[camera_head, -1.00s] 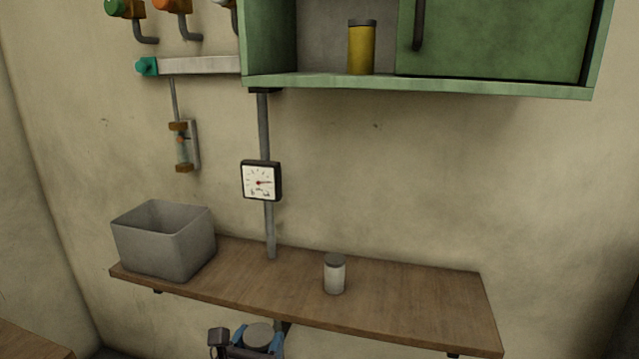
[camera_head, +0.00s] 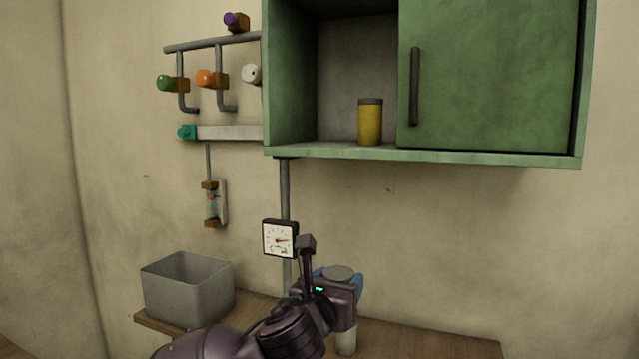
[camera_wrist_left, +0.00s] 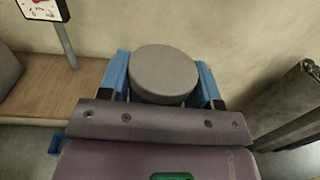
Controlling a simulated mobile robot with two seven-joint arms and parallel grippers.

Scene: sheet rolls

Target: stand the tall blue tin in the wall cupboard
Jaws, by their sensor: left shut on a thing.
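My left gripper (camera_head: 338,283) is shut on a round tin with a grey lid (camera_head: 339,272), which I take for the tall blue tin. Its side is hidden by the jaws, so its colour does not show. In the left wrist view the lid (camera_wrist_left: 164,72) sits upright between the blue fingers. The green wall cupboard (camera_head: 420,155) hangs above and to the right of the gripper. Its left part is open, and a door (camera_head: 490,75) with a dark handle covers the right part. The tin is outside, below the cupboard floor's level in the picture. My right gripper is not in view.
A yellow tin (camera_head: 370,124) stands in the cupboard's opening, close to the door's edge. A white tin (camera_head: 346,340) is on the wooden shelf (camera_head: 430,342), partly behind my gripper. A grey bin (camera_head: 187,292), a dial (camera_head: 280,239) and pipes with coloured knobs are to the left.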

